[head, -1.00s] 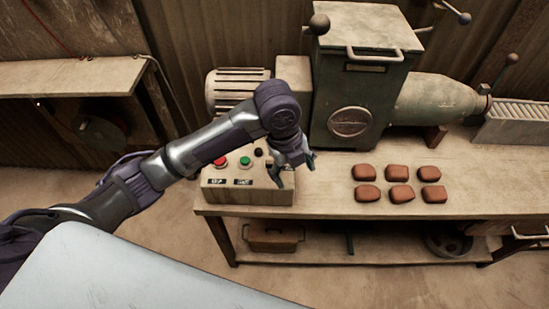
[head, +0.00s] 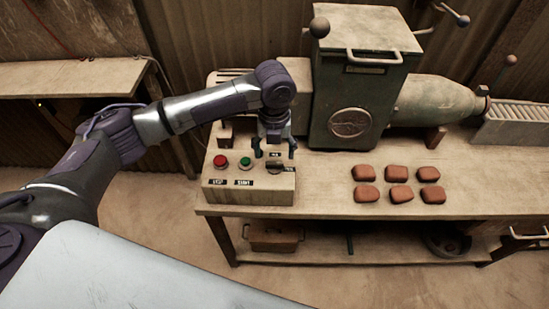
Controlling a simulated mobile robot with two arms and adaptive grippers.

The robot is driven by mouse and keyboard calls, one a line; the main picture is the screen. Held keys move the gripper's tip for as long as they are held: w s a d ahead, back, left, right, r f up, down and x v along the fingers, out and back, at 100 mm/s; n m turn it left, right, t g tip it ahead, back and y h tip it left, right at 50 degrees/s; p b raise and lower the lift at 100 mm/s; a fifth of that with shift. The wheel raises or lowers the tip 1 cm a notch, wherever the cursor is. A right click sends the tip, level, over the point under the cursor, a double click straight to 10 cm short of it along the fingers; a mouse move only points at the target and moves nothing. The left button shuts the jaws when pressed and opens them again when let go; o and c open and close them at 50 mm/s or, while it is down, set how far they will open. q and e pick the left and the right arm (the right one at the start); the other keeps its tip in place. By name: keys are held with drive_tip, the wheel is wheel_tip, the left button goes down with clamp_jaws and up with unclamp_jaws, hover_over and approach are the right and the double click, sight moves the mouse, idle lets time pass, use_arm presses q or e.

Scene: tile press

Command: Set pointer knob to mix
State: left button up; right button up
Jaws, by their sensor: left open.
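The pointer knob (head: 274,168) is a dark knob on the right of the control box (head: 249,194). Small dark labels sit above it and to its right; their words are too small to read surely, and I cannot tell which one it points at. My left gripper (head: 274,153) is open just behind and above the knob, its fingers pointing down. It appears empty and apart from the knob. My right gripper is not in view.
A red button (head: 220,161) and a green button (head: 245,162) sit left of the knob, with labels below. The green press machine (head: 357,90) stands behind to the right. Several brown clay tiles (head: 397,173) lie on the bench (head: 320,199). A side table (head: 70,76) stands at left.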

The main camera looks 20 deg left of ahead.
sight(275, 162)
use_arm(q)
drive_tip(key=shift+f, duration=2.15)
drive_tip(key=shift+c, duration=0.3)
drive_tip(key=c, duration=1.1)
